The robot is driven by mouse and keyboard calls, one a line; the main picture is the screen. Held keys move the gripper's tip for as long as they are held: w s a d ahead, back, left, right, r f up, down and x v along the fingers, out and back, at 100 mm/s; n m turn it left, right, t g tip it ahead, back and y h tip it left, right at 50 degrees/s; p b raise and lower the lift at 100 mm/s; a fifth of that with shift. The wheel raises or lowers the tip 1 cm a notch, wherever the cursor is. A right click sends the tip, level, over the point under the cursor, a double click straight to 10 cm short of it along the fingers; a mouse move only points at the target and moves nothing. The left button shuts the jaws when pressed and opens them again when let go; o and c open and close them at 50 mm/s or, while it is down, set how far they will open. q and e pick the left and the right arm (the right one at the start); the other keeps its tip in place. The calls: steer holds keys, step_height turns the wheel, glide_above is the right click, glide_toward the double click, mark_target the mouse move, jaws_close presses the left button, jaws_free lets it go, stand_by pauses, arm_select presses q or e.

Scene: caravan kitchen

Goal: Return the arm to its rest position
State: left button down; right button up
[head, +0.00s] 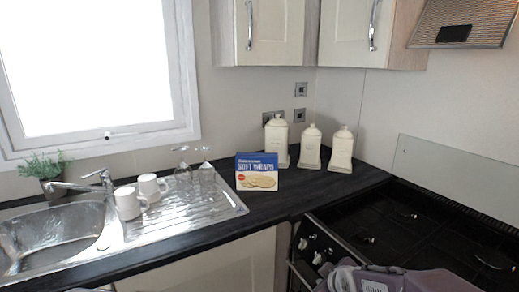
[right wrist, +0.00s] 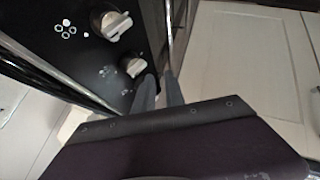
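My right arm shows at the lower right edge of the head view, in front of the cooker, with its grey and purple links. In the right wrist view my right gripper (right wrist: 160,80) has two grey fingers a small gap apart, with nothing seen held between them. The fingers point toward the cooker's front edge, near the control knobs (right wrist: 133,66) and a metal rail (right wrist: 169,38). I cannot tell whether they touch anything. My left gripper is in neither view.
The dark cooker hob (head: 400,222) and its front knobs (head: 317,257) lie close to my right arm. A cupboard door (right wrist: 258,60) stands beside the cooker.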

steer(key=s+f+m+g, duration=0.4)
steer(key=s+f, duration=0.1)
steer(key=s, duration=0.4)
steer(key=s+f+m+g, duration=0.3)
steer(key=s+f+m, duration=0.2)
steer(key=s, duration=0.4)
step_height(320, 180, up, 16)
steer(key=p, duration=1.5)
steer(key=shift+n+p, duration=0.3)
steer(key=shift+p, duration=0.05)
steer(key=shift+w+f, duration=0.1)
steer(key=shift+f, duration=0.05)
